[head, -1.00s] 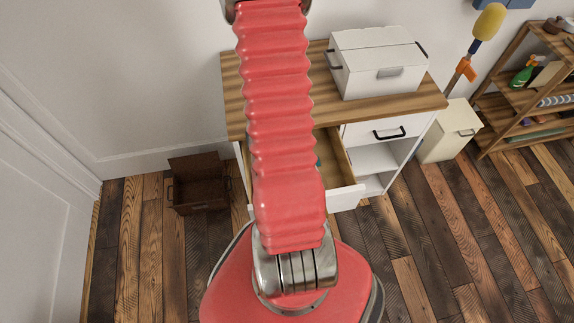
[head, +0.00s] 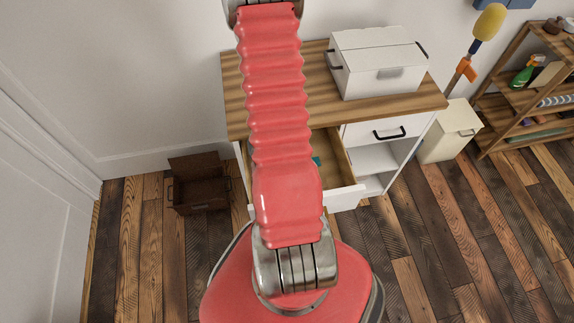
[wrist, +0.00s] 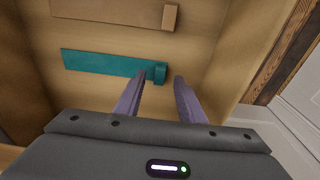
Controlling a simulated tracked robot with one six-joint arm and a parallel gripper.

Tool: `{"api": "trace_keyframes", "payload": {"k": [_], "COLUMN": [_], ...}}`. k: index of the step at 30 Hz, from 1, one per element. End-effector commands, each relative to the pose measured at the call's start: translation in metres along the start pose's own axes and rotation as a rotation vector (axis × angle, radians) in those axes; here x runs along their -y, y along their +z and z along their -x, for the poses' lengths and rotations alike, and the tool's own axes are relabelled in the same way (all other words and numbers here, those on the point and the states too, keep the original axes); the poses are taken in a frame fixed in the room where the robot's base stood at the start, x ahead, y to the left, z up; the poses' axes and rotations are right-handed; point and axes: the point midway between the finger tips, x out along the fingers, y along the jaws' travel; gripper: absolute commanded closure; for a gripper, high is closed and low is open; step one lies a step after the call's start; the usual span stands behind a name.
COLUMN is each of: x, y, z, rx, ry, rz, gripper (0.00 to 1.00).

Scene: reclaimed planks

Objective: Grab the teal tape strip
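The teal tape strip (wrist: 108,64) lies flat in the open wooden drawer, running left to right in the wrist view, with a thicker rolled end at its right. A bit of teal also shows beside my arm in the head view (head: 316,161). My gripper (wrist: 163,78) is open, its two purple fingers apart. The left fingertip is close to the strip's right end and overlaps its lower edge in the picture; I cannot tell if they touch. Nothing is held. In the head view my arm hides much of the drawer, and the gripper is out of sight.
A tan strip (wrist: 115,12) lies beyond the teal one in the drawer (head: 341,168). Drawer walls stand close on both sides. A white box (head: 376,65) sits on the cabinet top (head: 408,103). A brown open box (head: 198,187) is on the floor at left.

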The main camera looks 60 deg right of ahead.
Motion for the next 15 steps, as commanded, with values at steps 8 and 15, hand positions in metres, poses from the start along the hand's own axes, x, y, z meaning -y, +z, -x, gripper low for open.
{"api": "trace_keyframes", "payload": {"k": [8, 15], "x": [-0.001, 0.000], "y": [-0.001, -0.001], "z": [-0.012, -0.020], "rx": [-0.001, 0.000], "ry": [0.002, -0.001], "rz": [0.001, -0.001], "gripper": [0.64, 0.64]}}
